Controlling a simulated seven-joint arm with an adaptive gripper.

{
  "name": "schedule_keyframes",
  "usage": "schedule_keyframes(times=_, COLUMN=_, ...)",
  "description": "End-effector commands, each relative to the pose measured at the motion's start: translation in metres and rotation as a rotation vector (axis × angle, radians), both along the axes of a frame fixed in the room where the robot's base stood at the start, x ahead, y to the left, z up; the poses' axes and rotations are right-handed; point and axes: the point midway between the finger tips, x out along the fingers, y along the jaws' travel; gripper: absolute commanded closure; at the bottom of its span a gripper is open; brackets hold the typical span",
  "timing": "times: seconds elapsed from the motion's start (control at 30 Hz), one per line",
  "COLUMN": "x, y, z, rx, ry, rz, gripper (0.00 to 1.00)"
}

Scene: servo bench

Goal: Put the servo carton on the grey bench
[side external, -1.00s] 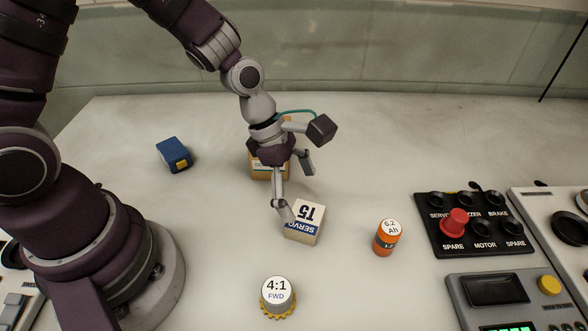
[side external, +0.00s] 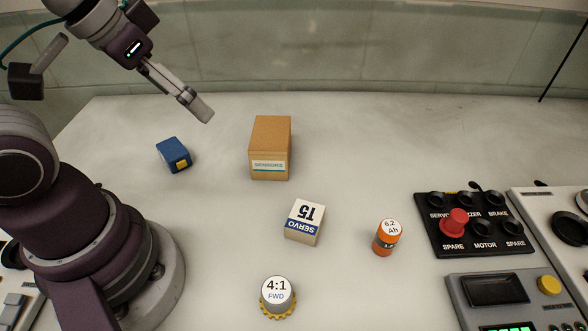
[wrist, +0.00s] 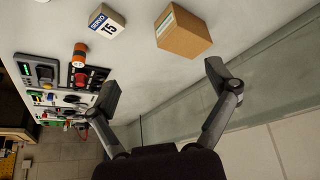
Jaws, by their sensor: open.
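The servo carton (side external: 305,222) is a small white box with a blue band marked SERVO and the number 15. It sits on the grey bench (side external: 345,160) near the middle, and it also shows at the top of the wrist view (wrist: 106,21). My gripper (side external: 203,112) is raised at the upper left in the side view, well away from the carton. In the wrist view its two fingers (wrist: 165,82) are spread apart with nothing between them.
A brown SENSORS box (side external: 270,150) stands behind the carton. A blue block (side external: 174,155) lies to the left. An orange battery cell (side external: 386,238) stands right of the carton, and a 4:1 gear (side external: 278,296) in front. Control panels (side external: 475,225) fill the right side.

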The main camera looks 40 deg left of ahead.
Motion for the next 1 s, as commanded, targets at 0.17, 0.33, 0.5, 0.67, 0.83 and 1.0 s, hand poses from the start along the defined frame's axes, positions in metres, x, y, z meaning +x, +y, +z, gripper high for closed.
schedule_keyframes(times=0.17, x=0.0, y=0.0, z=0.0, rx=0.004, ry=-0.001, rz=-0.008, gripper=0.15)
schedule_keyframes(times=0.33, x=0.0, y=0.0, z=0.0, rx=0.003, ry=-0.001, rz=-0.006, gripper=0.15)
schedule_keyframes(times=0.5, x=0.018, y=-0.01, z=-0.001, rx=-0.028, ry=0.078, rz=0.041, gripper=0.15)
schedule_keyframes(times=0.67, x=0.058, y=-0.044, z=-0.022, rx=-0.082, ry=0.249, rz=0.174, gripper=0.15)
schedule_keyframes(times=0.83, x=0.085, y=-0.087, z=-0.066, rx=-0.104, ry=0.401, rz=0.317, gripper=0.15)
schedule_keyframes(times=1.0, x=0.09, y=-0.109, z=-0.096, rx=-0.104, ry=0.475, rz=0.404, gripper=0.15)
